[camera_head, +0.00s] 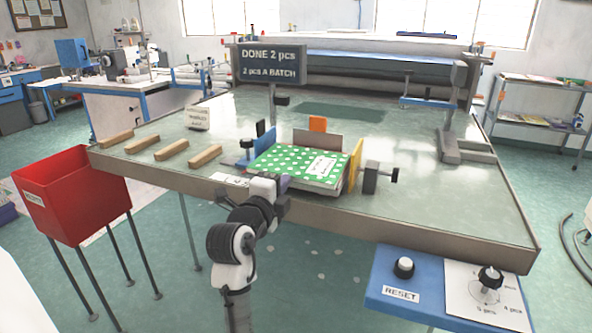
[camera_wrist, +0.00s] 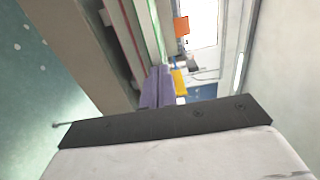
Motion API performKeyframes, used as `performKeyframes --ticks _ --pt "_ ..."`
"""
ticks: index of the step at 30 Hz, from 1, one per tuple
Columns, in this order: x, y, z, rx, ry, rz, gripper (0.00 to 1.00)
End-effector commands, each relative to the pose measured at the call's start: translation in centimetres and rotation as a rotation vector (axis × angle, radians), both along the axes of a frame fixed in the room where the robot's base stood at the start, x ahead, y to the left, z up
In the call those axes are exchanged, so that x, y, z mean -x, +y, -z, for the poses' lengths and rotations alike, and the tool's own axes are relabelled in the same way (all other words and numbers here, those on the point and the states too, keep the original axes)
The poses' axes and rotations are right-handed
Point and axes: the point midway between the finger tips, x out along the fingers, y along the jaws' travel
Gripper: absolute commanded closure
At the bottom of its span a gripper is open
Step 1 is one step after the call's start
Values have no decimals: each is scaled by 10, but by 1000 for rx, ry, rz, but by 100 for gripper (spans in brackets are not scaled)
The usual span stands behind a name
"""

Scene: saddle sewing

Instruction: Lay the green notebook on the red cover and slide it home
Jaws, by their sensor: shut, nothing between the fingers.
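The green notebook (camera_head: 290,159), with white dots and a white label, lies flat in the fixture on the bench, beside an upright yellow plate (camera_head: 355,165). In the wrist view a green edge (camera_wrist: 153,28) runs above a thin red strip (camera_wrist: 128,38). This may be the red cover's edge under the notebook; the rest of the cover is hidden. My gripper (camera_head: 281,184) is at the notebook's near left edge, low by the bench front. Its purplish fingers (camera_wrist: 157,88) are shut and empty. I cannot tell whether they touch the notebook.
Blue blocks (camera_head: 265,138) stand left of the notebook, a grey wall (camera_head: 318,140) and orange block (camera_head: 317,124) behind. A knobbed clamp (camera_head: 371,178) is at right. Wooden bars (camera_head: 202,156) lie left. A red bin (camera_head: 72,196) stands beyond the bench's left edge.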

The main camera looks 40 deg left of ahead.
Motion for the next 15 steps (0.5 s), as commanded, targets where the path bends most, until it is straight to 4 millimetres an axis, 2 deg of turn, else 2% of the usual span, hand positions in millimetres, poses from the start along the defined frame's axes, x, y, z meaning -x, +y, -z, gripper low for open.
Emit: performKeyframes --ticks 15 --pt "-13 3 0 1 0 2 100"
